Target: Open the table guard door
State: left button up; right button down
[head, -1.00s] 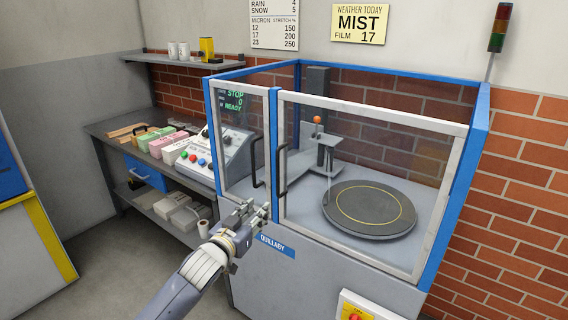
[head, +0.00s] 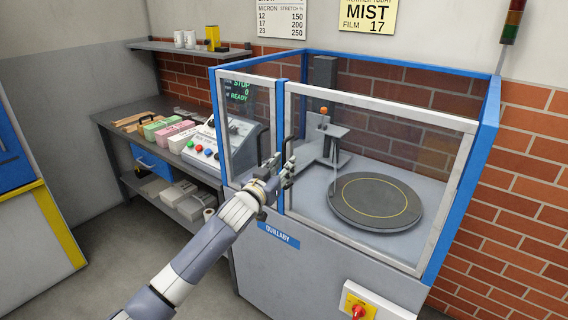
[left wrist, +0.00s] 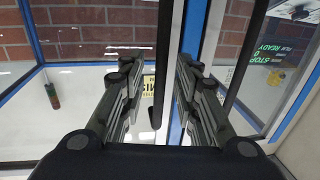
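The table guard door is the wide clear panel with a white frame (head: 375,105) on the right of the blue machine's front. It looks closed. Its dark upright handle (left wrist: 162,60) shows between the fingers of my left gripper (left wrist: 160,95) in the left wrist view. The gripper is open, with one finger on each side of the handle. I cannot tell if they touch it. In the head view my left gripper (head: 284,167) is at the handles, hiding part of them. A second handle (left wrist: 243,55) belongs to the narrow panel beside. My right gripper is out of view.
Behind the guard is a round dark turntable (head: 375,202). A control panel (head: 212,140) with a display sits left. A red switch on a yellow box (head: 358,305) is on the machine's lower front. A shelf bench (head: 115,150) with coloured stacks stands left; floor between is clear.

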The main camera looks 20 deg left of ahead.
pick_arm(q)
jog(key=shift+w+d, duration=0.1)
jog(key=shift+w, duration=0.45)
jog(key=shift+c, duration=0.5)
grip_shut()
jog(key=shift+s, duration=0.1)
